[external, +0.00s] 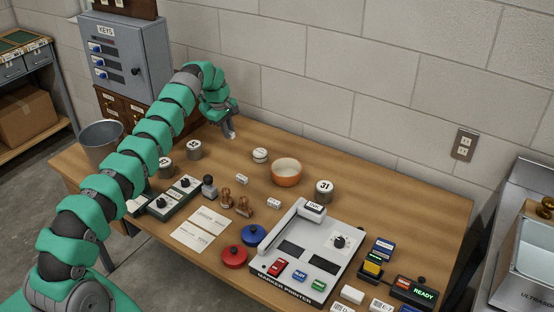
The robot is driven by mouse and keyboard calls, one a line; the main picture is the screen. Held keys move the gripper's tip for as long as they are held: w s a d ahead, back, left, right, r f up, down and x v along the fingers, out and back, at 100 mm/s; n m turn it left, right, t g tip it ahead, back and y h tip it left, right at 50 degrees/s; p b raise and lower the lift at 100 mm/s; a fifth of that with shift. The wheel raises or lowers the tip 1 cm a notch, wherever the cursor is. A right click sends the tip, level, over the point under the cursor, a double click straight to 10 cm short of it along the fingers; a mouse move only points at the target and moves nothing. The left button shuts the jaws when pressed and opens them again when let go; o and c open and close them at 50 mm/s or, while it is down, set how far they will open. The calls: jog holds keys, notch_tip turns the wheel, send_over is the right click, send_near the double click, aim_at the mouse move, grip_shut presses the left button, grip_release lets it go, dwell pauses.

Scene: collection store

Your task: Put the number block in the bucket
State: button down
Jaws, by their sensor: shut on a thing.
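My gripper (231,131) is at the back left of the table, in front of the wall and right of the key cabinet. It is shut on a small pale object that is mostly hidden between the fingers; I cannot read any marking on it. Two small white blocks with dark marks lie on the table, one near the middle (242,179) and one closer to the front (274,203). Their marks are too small to read. The grey metal bucket (101,148) stands at the table's left end, left of my gripper and behind my arm.
Grey numbered cylinders (194,150) stand near the bucket, and another (324,191) stands right of the orange bowl (286,172). Stamps (244,206), red and blue discs, and a marker printer (306,252) fill the front.

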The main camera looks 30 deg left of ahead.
jog(key=shift+s+d+r+m, duration=0.15)
jog(key=shift+d+m, duration=0.25)
jog(key=shift+d, duration=0.05)
jog(key=shift+s+d+r+m+g, duration=0.85)
jog(key=shift+s+d+m, duration=2.65)
jog(key=shift+s, duration=1.9)
jog(key=shift+s+d+r+m+g, duration=0.45)
jog(key=shift+s+d+r+m, duration=0.7)
jog(key=shift+s+d+m, duration=3.3)
jog(key=a+r+n+t+p, duration=0.1)
jog(key=a+n+p, duration=0.2)
jog(key=a+n, duration=0.8)
jog(key=a+r+n+p, duration=0.2)
jog(key=a+n+p, duration=0.2)
jog(key=a, duration=1.5)
jog(key=s+a+r+n+p, duration=0.1)
jog(key=s+a+r+n, duration=0.2)
jog(key=a, duration=0.6)
jog(key=s+a+n+p, duration=0.15)
jog(key=a+n, duration=0.25)
jog(key=a, duration=0.4)
jog(key=s+a+r+n+p, duration=0.1)
jog(key=s+a+r+n, duration=0.2)
jog(key=a, duration=0.6)
notch_tip(320, 180, down, 12)
jog(key=n+b, duration=0.1)
jog(key=b, duration=0.4)
jog(key=shift+t+b, duration=0.35)
jog(key=shift+t, duration=0.05)
